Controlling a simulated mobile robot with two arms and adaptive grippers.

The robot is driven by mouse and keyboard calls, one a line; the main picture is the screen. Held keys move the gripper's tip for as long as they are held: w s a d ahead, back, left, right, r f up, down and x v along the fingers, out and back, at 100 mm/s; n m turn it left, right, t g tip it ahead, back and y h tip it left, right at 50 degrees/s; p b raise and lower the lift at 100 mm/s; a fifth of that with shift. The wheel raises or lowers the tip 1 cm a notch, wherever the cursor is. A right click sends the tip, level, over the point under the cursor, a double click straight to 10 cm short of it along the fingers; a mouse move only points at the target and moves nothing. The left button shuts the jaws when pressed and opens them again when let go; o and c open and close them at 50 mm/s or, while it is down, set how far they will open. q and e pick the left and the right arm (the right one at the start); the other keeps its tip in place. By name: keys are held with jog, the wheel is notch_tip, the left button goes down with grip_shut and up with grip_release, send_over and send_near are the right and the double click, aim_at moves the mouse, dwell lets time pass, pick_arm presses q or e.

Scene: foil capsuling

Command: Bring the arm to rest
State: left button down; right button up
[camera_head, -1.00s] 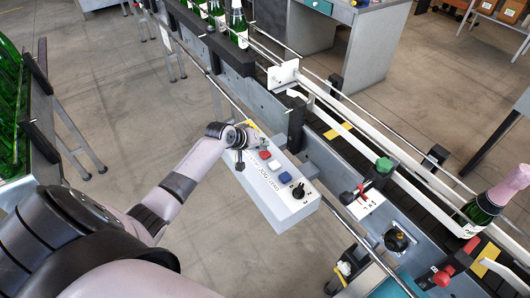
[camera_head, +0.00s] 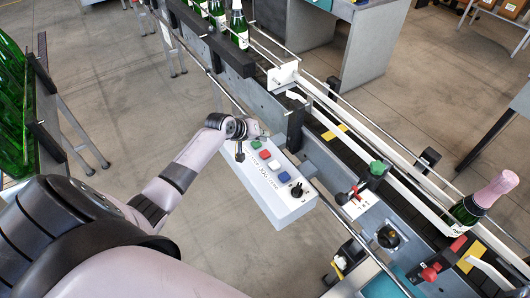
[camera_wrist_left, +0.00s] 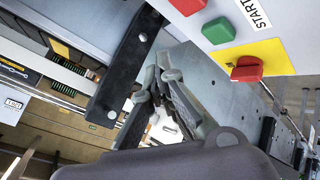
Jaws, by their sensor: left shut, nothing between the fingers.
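My left arm comes in from the left in the head view. Its gripper (camera_head: 262,132) is at the far end of the white control box (camera_head: 280,208), beside the green button (camera_head: 255,143). In the left wrist view the dark fingers (camera_wrist_left: 168,72) are together and empty, in front of the grey conveyor side. A green button (camera_wrist_left: 217,30) and a red button (camera_wrist_left: 246,69) on a yellow plate (camera_wrist_left: 262,58) show to their right, apart from the fingertips. My right gripper is out of view.
The conveyor (camera_head: 335,150) runs diagonally, with several bottles at the back and a pink-capped bottle (camera_head: 478,203) at the right. A rack of green bottles (camera_head: 14,110) stands at the left. Open floor (camera_head: 120,90) lies between rack and conveyor.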

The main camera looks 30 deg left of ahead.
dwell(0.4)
